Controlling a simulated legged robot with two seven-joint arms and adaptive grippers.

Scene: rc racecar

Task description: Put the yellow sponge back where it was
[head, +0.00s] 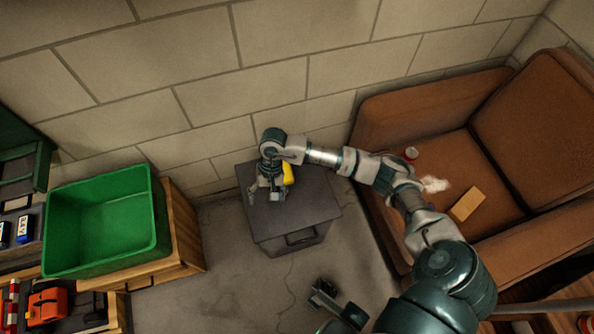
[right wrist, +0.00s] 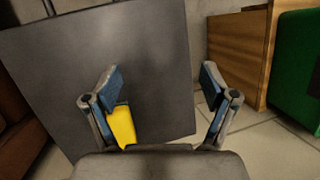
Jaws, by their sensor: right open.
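The yellow sponge (head: 288,173) is on or just above the top of the small dark grey cabinet (head: 315,206), partly hidden behind my right wrist. My right gripper (head: 265,194) is open over the cabinet top, left of the sponge in the head view. In the right wrist view, the sponge (right wrist: 123,126) shows beside the inner side of the left finger, partly covered by it, and the space between the fingertips (right wrist: 160,80) is empty. A dark gripper, apparently my left one (head: 325,295), shows at the bottom of the head view; its jaw state is unclear.
A green bin (head: 105,225) stands on a wooden unit (head: 185,235) at the left.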

